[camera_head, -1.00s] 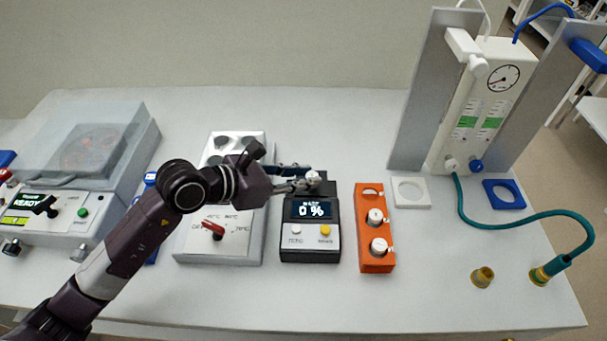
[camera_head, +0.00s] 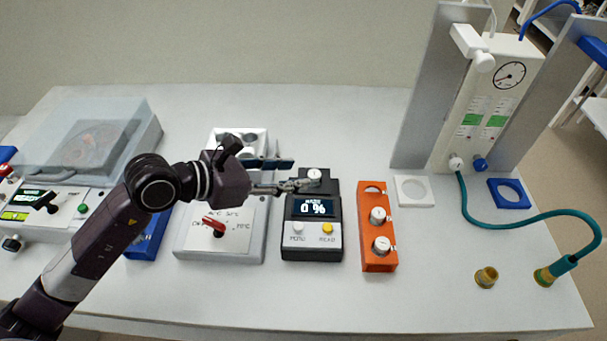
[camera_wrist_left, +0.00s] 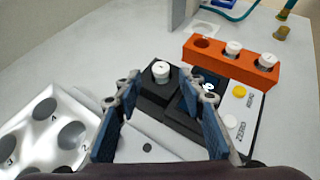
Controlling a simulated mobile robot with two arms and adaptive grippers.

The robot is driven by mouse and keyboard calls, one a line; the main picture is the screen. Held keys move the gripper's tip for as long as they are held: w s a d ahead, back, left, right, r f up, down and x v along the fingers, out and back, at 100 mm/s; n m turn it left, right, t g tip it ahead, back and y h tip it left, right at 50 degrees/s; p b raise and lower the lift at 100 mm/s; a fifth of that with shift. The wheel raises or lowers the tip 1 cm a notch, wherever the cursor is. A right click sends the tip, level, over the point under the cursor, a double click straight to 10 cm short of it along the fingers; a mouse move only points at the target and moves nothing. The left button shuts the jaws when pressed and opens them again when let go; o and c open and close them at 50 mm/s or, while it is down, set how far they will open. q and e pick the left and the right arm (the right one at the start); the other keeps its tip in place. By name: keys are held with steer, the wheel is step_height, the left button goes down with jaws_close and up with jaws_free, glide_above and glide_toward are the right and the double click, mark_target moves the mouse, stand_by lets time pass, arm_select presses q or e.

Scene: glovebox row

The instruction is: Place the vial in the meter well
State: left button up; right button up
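The vial shows as a white cap (camera_head: 314,174) at the raised black back part of the meter (camera_head: 312,242). The meter's display reads 0 %. My left gripper (camera_head: 300,173) is open, its two fingers spread apart, just left of the cap. In the left wrist view nothing is between the blue finger pads and the cap stands beyond them. My right gripper is not in view.
An orange rack (camera_head: 377,255) with two white-capped vials and one empty hole stands right of the meter. A grey-white block (camera_head: 190,238) with wells and a red knob stands left. A clear-lidded machine (camera_head: 140,150) is farther left. Bench space behind the meter is clear.

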arm_select(q)
steer(key=b+v, duration=0.1)
steer(key=v, duration=0.5)
steer(key=shift+s+a+f, duration=0.1)
steer(key=shift+f, duration=0.05)
steer(key=shift+s+a+r, duration=0.35)
steer(key=shift+a+r, duration=0.05)
steer(key=shift+r, duration=0.1)
